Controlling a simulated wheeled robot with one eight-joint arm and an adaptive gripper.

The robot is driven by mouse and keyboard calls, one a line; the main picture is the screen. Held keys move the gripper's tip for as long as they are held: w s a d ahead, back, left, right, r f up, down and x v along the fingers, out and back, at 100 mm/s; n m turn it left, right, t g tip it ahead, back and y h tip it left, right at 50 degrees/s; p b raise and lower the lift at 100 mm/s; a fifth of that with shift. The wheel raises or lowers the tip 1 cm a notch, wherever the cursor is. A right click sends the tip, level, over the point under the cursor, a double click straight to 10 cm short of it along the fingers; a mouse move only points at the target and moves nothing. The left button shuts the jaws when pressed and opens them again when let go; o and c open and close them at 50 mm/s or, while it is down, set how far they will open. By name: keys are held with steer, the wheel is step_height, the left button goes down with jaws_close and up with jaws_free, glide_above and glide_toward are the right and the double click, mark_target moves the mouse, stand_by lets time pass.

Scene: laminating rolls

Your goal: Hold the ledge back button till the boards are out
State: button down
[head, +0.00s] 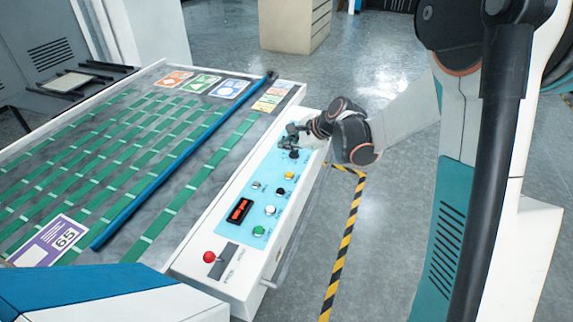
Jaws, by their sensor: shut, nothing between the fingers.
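A light blue control panel (262,195) sits on the white rail at the table's right side. It bears a yellow button (288,175), a black button (281,191), silver buttons (270,210) and a green button (259,231). The labels are too small to read, so I cannot tell which is the ledge back button. My gripper (288,143) is shut and empty over the far end of the panel, close to a dark control (294,155). Whether it touches or presses anything there I cannot tell. No loose boards can be made out.
The grey table (165,215) carries rows of green strips and a long blue bar (180,165). Yellow-black tape (343,240) marks the floor to the right. A beige cabinet (295,25) stands behind.

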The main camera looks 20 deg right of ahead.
mark_target(288, 176)
steer(key=shift+w+f, duration=0.1)
steer(key=shift+w, duration=0.15)
steer(key=shift+f, duration=0.2)
step_height(288, 176, down, 8)
steer(key=b, duration=0.6)
steer(key=shift+f, duration=0.2)
steer(key=shift+f, duration=0.15)
stand_by(1.1)
steer(key=shift+f+b, duration=0.3)
steer(key=shift+b, duration=0.2)
steer(key=shift+f+b, duration=0.35)
steer(key=shift+f, duration=0.05)
stand_by(0.5)
steer(key=shift+r, duration=0.15)
stand_by(2.5)
steer(key=shift+r+p, duration=0.55)
steer(key=shift+r, duration=0.15)
